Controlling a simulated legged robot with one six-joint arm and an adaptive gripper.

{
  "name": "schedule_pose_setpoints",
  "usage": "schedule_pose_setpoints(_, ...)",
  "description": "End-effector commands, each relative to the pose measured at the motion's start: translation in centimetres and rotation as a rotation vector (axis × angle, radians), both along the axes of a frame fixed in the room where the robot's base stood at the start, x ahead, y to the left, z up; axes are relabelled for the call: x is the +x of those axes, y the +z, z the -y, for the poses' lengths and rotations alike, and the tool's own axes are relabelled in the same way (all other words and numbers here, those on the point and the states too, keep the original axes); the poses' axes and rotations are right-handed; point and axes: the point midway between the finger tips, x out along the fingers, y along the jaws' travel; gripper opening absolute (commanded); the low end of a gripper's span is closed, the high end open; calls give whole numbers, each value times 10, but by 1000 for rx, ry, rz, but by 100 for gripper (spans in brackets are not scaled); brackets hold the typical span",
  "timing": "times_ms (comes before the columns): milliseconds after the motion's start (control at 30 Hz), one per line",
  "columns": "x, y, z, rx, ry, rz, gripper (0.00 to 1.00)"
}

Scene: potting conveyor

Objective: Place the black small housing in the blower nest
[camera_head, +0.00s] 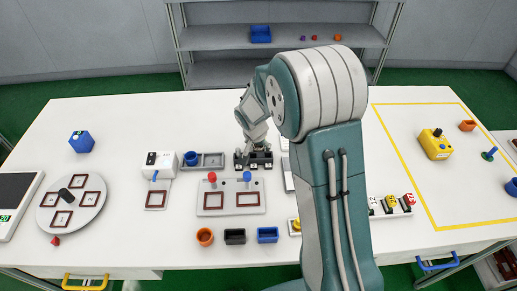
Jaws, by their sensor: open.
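A black small housing (235,237), an open box, stands near the table's front edge between an orange round cup (205,237) and a blue box (267,235). A white unit (160,160) with a blue nozzle stands at left centre. In front of it is a plate with an empty brown-framed square (156,198), which looks like the blower nest, though I cannot be sure. My gripper (255,147) is open, low over a dark row of small parts (254,164), well behind the black housing. Its fingertips are small and partly blend with those parts.
A plate with red and blue knobs (231,197) lies between my gripper and the housing. A turntable (71,205) with several framed squares and a black piece is at left. A yellow-outlined area with a yellow device (435,144) is at right. My arm hides the table's centre right.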

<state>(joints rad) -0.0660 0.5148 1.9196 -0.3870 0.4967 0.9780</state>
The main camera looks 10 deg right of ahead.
Motion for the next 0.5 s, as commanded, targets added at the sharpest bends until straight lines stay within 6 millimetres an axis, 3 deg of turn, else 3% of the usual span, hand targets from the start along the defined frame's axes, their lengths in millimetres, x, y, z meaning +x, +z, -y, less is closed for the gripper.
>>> schedule_pose_setpoints(67, 0, 0, 0, 0, 0, 0, 73)
schedule_pose_setpoints(133, 0, 0, 0, 0, 0, 0, 42)
schedule_pose_setpoints(200, 0, 0, 0, 0, 1, 0, 30)
schedule_pose_setpoints(500, 0, 0, 0, 0, 1, -2, 25)
